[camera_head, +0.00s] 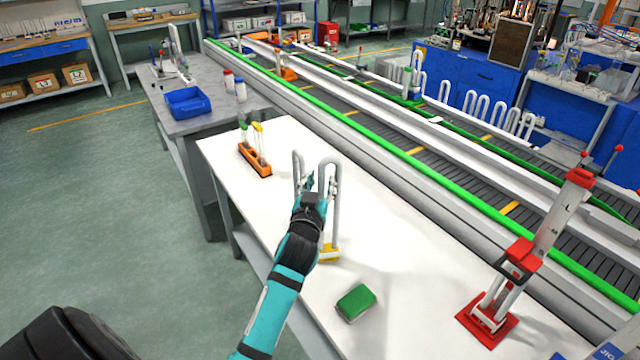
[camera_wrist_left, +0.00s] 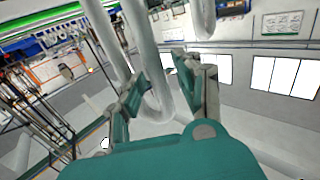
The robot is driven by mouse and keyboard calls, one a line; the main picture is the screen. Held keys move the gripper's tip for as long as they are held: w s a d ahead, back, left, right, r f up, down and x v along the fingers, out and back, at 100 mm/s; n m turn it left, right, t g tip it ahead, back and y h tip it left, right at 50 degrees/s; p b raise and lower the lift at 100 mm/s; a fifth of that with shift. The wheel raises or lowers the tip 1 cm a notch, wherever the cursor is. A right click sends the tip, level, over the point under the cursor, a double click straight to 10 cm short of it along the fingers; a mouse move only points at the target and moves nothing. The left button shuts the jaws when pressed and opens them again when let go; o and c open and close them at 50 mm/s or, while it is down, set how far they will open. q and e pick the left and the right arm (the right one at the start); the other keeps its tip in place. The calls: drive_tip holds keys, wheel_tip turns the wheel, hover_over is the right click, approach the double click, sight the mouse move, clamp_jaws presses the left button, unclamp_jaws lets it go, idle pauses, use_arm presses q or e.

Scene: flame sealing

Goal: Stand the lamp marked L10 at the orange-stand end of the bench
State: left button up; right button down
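A white bent-tube lamp (camera_head: 334,200) with a yellow foot (camera_head: 328,253) is upright over the middle of the white bench. I cannot read a mark on it, and cannot tell whether the foot touches the bench. My left gripper (camera_head: 312,188) is at the lamp's middle bend and hides part of it. In the left wrist view my left gripper (camera_wrist_left: 162,78) has its fingers on both sides of a white tube (camera_wrist_left: 148,50), closed up against it. The orange stand (camera_head: 255,160) is at the bench's far left end, holding green- and yellow-topped pieces. My right gripper is not seen.
A green block (camera_head: 356,302) lies near the front of the bench (camera_head: 400,270). A red stand (camera_head: 487,322) holds a tall grey piece at the right. A green-edged conveyor (camera_head: 440,185) runs along the back. Bench surface between the lamp and the orange stand is clear.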

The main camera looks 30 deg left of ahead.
use_arm(q)
drive_tip(key=shift+r, duration=0.1)
drive_tip(key=shift+s, duration=0.1)
drive_tip(key=b+v, duration=0.2)
drive_tip(key=v, duration=0.9)
drive_tip(key=shift+s+d, duration=0.2)
drive_tip(key=shift+s, duration=0.15)
